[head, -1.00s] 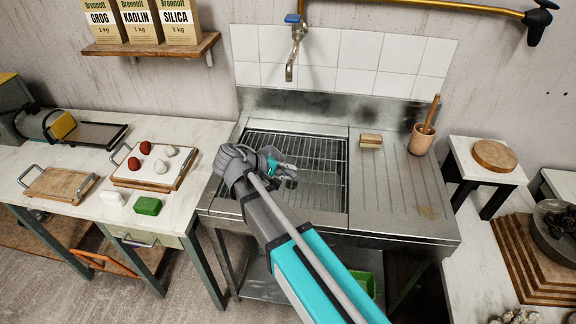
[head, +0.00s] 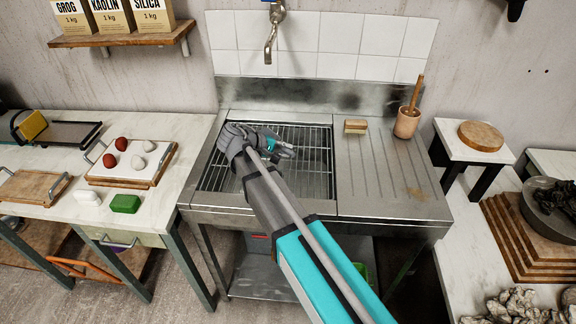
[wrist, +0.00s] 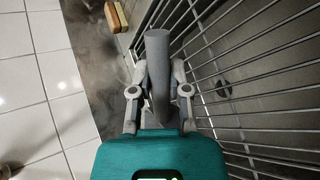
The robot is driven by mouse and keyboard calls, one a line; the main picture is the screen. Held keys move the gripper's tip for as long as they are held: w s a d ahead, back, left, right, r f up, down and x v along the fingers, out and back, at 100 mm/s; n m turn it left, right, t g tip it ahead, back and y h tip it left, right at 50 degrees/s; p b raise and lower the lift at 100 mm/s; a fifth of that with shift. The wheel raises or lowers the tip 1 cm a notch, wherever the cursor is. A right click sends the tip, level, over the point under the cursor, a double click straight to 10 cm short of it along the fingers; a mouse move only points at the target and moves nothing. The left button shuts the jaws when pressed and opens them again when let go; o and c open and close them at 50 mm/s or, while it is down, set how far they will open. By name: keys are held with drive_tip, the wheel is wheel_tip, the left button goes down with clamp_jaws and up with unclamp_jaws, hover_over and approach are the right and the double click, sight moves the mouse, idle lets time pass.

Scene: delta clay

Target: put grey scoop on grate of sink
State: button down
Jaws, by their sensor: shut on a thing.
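My gripper (head: 284,150) is over the sink, above the left-middle part of its wire grate (head: 316,165). In the wrist view my gripper (wrist: 158,80) is shut on a grey rounded piece, the grey scoop (wrist: 157,48), which sticks out between the fingers. The grate bars (wrist: 245,70) run along the right of the wrist view, apparently below the scoop. I cannot tell how large the gap is.
The steel sink (head: 375,195) has a ribbed drainboard on the right, with a wooden brush (head: 356,126) and a clay pot (head: 406,122). The tap (head: 270,40) hangs behind the basin. A table with a tray (head: 118,180) and green block (head: 125,203) is at left.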

drive_tip(key=shift+w+d+f+b, duration=0.2)
drive_tip(key=shift+w+f+b, duration=0.45)
drive_tip(key=shift+f, duration=0.2)
drive_tip(key=shift+w+d+f+b, duration=0.15)
drive_tip(key=shift+w+f+b, duration=0.5)
drive_tip(key=shift+f, duration=0.15)
drive_tip(key=shift+w+d+f+b, duration=0.1)
drive_tip(key=shift+w+f+b, duration=0.2)
drive_tip(key=shift+f+b, duration=0.15)
drive_tip(key=shift+w+f+b, duration=0.1)
drive_tip(key=shift+f+b, duration=1.4)
drive_tip(key=shift+f, duration=0.05)
drive_tip(key=shift+d+f, duration=0.1)
drive_tip(key=c, duration=0.6)
unclamp_jaws()
drive_tip(key=shift+r, duration=0.2)
